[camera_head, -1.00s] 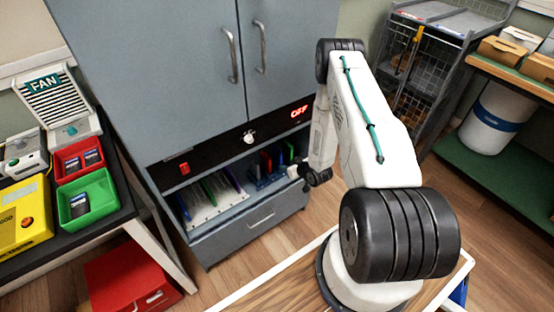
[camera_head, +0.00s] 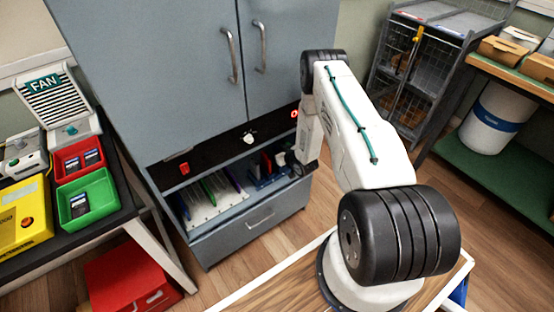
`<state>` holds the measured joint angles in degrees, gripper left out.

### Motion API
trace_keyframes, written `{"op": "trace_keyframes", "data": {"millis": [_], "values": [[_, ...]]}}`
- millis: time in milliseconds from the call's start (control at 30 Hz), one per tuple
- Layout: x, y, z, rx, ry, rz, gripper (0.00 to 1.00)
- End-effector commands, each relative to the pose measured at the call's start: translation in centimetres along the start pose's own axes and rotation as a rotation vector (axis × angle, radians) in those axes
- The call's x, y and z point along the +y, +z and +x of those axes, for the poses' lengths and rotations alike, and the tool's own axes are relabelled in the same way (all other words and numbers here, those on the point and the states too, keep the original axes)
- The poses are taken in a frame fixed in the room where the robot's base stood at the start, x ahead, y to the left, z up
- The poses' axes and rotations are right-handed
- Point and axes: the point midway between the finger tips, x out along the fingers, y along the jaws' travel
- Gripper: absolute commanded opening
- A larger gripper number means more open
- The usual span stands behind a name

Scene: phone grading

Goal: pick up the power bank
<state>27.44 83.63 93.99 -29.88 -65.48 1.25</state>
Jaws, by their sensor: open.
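I cannot tell any thing in view for certain as the power bank. Upright thin items, some green and purple, stand in a white rack (camera_head: 224,203) in the cabinet's open bay. More upright items, one red (camera_head: 266,163), stand in a blue rack (camera_head: 262,183) to its right. A dark flat item (camera_head: 79,205) lies in the green bin (camera_head: 101,197) on the left table. My gripper (camera_head: 296,168) is at the cabinet bay's right side, small and mostly hidden by my arm. It is open, and I see nothing held.
A red bin (camera_head: 60,160) with two dark items stands behind the green bin. A yellow case (camera_head: 25,215) and a fan box (camera_head: 55,95) are near it. The cabinet (camera_head: 150,60) has closed upper doors and a drawer (camera_head: 262,217) below. A wire cage (camera_head: 405,70) stands right.

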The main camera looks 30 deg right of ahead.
Motion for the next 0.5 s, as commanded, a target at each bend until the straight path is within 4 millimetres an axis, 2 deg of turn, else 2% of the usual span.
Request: {"op": "trace_keyframes", "data": {"millis": [100,200,267,500], "values": [[-0.01,0.02,-0.03,-0.001,0.0,0.0,0.43],[-0.02,0.02,-0.04,-0.001,0.0,0.0,0.15],[-0.02,0.03,-0.05,-0.001,0.0,0.0,0.0],[-0.01,-0.01,-0.05,0.0,0.0,0.0,0.0]]}}
